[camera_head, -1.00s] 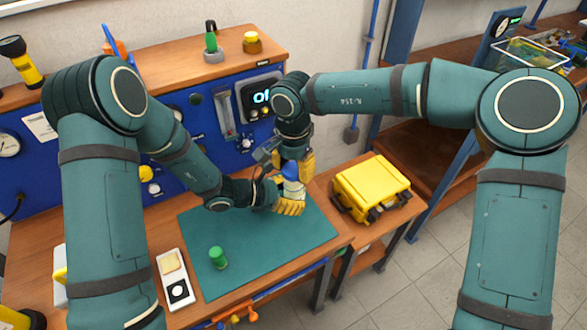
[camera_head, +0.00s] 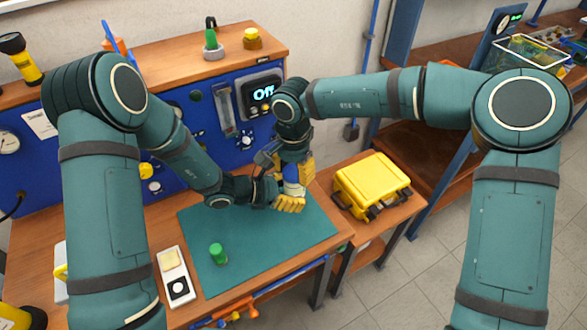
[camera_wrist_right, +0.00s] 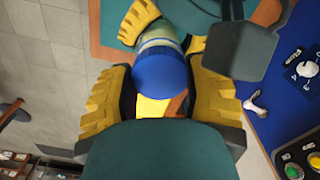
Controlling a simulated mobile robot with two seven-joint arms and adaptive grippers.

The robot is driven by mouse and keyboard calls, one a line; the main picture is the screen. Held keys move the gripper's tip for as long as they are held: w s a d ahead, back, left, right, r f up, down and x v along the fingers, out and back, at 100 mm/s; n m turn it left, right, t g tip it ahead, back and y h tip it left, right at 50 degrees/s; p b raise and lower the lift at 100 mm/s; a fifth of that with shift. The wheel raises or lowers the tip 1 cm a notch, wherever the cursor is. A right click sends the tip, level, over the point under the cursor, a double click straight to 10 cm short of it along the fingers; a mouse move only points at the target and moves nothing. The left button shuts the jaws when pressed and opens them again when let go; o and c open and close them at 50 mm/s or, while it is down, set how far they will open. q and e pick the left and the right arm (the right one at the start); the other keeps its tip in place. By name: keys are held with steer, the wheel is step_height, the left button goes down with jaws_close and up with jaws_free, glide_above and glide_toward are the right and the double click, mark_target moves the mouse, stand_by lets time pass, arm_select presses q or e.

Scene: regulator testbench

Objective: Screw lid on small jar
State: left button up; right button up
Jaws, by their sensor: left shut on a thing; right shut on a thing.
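A small pale jar with a blue band (camera_head: 294,189) stands about upright above the green mat, and it also shows in the right wrist view (camera_wrist_right: 157,40). Its blue lid (camera_wrist_right: 161,70) is on top of it; how tightly it sits cannot be seen. My left gripper (camera_head: 289,203) is shut on the jar low down, with its yellow fingers around it. My right gripper (camera_head: 298,168) is over the jar from above and behind, its yellow fingers on either side of the lid, shut on it. The right fingers partly hide the lid in the head view.
A green-capped container (camera_head: 218,254) stands on the green mat (camera_head: 255,262). A white device (camera_head: 175,278) lies at the mat's left edge. A yellow case (camera_head: 372,182) sits to the right. The mat's front is clear.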

steer(key=shift+f, duration=0.5)
arm_select(q)
jaws_close()
arm_select(e)
steer(key=m, duration=0.4)
steer(key=shift+m, duration=0.3)
steer(key=m, duration=0.3)
steer(key=shift+m, duration=0.4)
steer(key=m, duration=0.5)
steer(key=shift+m, duration=0.3)
steer(key=m, duration=0.5)
steer(key=shift+m, duration=0.3)
steer(key=o, duration=0.8)
